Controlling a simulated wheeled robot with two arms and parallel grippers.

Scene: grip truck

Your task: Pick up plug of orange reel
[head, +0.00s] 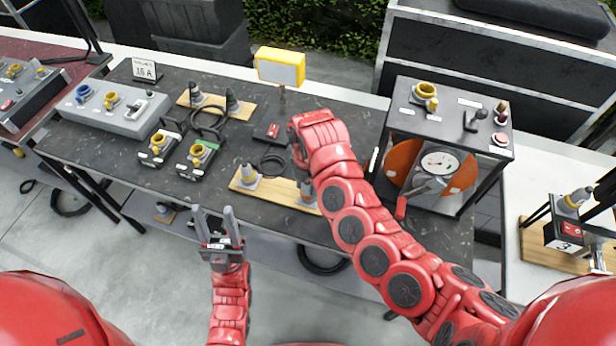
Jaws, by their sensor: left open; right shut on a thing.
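The orange reel (403,160) stands in a dark frame at the right end of the bench, with a white dial-like hub and a red-handled crank in front. My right gripper (299,153) is over the bench beside this right plug. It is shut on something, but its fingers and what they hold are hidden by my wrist. My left gripper (217,228) is open and empty before the bench's front edge.
Another wooden board (215,104) with plugs and a coiled cable lies further back. Two socket boxes (178,150), a grey panel (115,108), a yellow-framed lamp (280,68) and a small dark box (272,132) stand on the bench. A stand is at far right.

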